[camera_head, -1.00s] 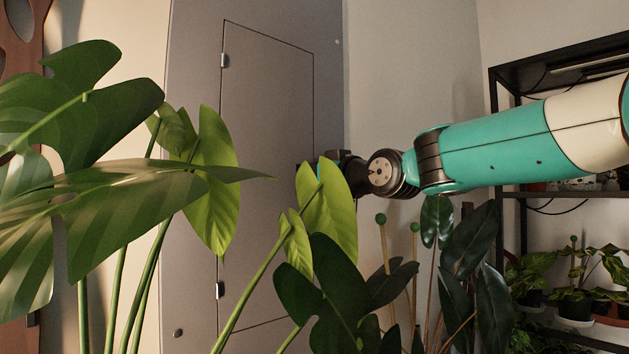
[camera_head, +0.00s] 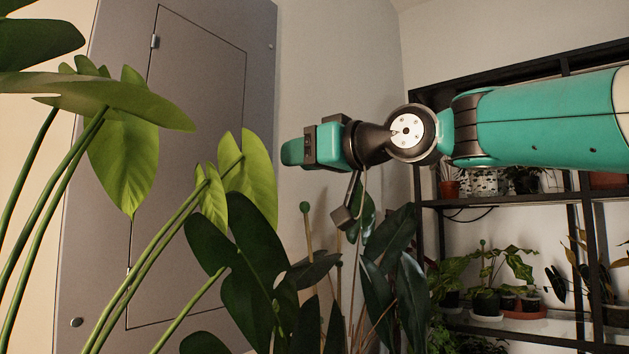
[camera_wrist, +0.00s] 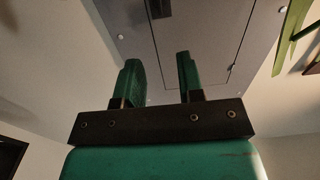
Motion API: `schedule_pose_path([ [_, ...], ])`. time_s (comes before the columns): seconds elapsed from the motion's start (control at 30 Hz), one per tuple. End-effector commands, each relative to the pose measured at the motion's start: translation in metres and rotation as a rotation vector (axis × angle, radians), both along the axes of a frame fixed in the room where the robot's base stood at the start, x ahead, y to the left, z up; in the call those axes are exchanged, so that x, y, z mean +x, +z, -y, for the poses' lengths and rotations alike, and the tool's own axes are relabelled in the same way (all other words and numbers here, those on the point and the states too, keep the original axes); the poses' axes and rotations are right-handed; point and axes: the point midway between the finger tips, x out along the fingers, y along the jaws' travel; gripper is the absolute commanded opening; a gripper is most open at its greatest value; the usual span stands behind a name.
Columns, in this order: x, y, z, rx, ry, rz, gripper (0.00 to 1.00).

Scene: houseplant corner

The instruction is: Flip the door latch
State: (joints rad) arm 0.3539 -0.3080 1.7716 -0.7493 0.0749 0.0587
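The grey cabinet door (camera_head: 200,95) is a shut, flush panel outlined by a thin seam, with small hinges on its left edge. In the wrist view, a dark block (camera_wrist: 159,8) on the grey face, cut off by the top edge, looks like the latch; its setting cannot be told. I cannot make out the latch in the head view, where leaves cover part of the door. My gripper (camera_wrist: 157,62) has its two green fingers apart with nothing between them. In the head view my gripper (camera_head: 291,152) points left, to the right of the door, apart from the cabinet in the picture.
Large split leaves (camera_head: 110,95) and bright green leaves (camera_head: 255,180) stand in front of the cabinet. Dark leaves (camera_head: 385,265) rise below my arm. A black shelf rack (camera_head: 418,225) with several potted plants stands at the right. The wall above my gripper is clear.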

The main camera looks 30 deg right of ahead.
Motion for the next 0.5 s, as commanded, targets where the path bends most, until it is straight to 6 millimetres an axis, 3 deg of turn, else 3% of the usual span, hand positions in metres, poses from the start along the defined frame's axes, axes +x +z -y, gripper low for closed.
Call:
schedule_pose_path([
  [0.03,0.0,-0.01,0.002,0.002,0.001,0.002,0.35],
  [0.5,-0.021,-0.005,0.009,-0.002,0.0,-0.003,0.35],
])
